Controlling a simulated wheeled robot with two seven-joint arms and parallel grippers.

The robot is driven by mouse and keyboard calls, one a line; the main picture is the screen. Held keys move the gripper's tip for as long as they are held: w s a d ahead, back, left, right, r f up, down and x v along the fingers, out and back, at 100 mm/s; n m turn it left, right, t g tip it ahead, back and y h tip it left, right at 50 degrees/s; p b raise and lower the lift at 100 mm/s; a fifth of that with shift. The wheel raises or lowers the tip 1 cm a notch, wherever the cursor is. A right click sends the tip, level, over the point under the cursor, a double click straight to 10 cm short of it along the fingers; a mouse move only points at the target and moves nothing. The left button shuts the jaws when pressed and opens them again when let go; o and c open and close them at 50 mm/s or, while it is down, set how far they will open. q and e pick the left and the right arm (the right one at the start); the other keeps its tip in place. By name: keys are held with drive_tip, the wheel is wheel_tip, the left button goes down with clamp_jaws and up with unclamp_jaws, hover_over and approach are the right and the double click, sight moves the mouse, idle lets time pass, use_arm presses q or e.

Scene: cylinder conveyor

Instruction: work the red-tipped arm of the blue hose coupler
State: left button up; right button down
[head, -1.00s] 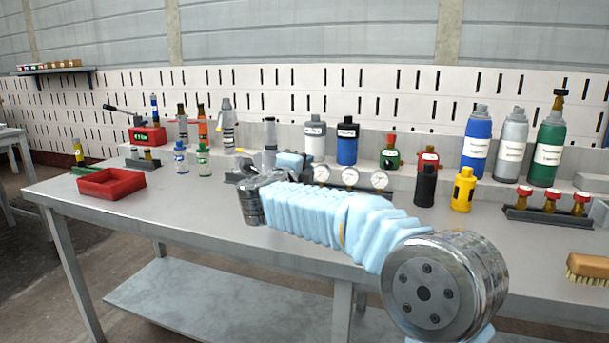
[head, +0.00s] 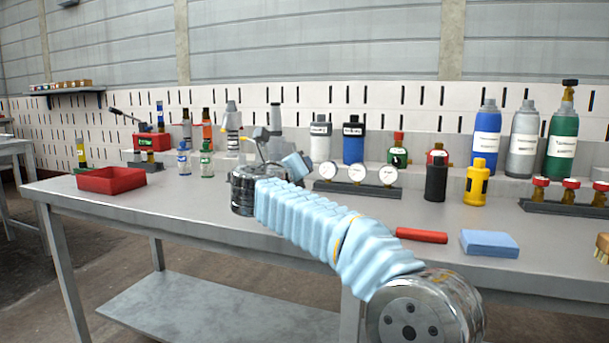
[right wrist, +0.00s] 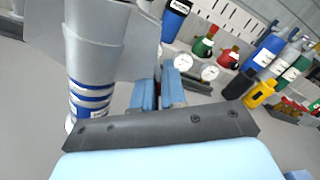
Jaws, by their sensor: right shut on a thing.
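The blue hose coupler is a grey cylinder with blue bands (right wrist: 90,98), standing large at the left of the right wrist view. In the head view a grey upright body (head: 276,118) behind my right gripper seems to be the same coupler; its lower part is hidden. My right gripper (right wrist: 158,95) has its blue fingers beside the coupler, shut on a thin part with a little red showing between them. This appears to be the red-tipped arm (right wrist: 158,97), mostly hidden. My left gripper is not in view.
Another grey coupler (head: 232,122) with a yellow-tipped arm stands just left. A gauge row (head: 357,188) and black and yellow cylinders (head: 478,184) stand to the right. A red tray (head: 111,180) is at the left. A red bar (head: 421,235) and blue sponge (head: 489,243) lie near the front edge.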

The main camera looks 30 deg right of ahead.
drive_tip(key=shift+w+a+f+m+b, duration=0.25)
drive_tip(key=shift+m+b, duration=0.25)
drive_tip(key=shift+m, duration=0.3)
drive_tip(key=c, duration=1.3)
unclamp_jaws()
drive_tip(key=shift+o, duration=0.2)
drive_tip(key=v, duration=1.3)
drive_tip(key=shift+s+a+b, duration=0.2)
drive_tip(key=shift+a+b, duration=0.1)
drive_tip(key=shift+b, duration=0.05)
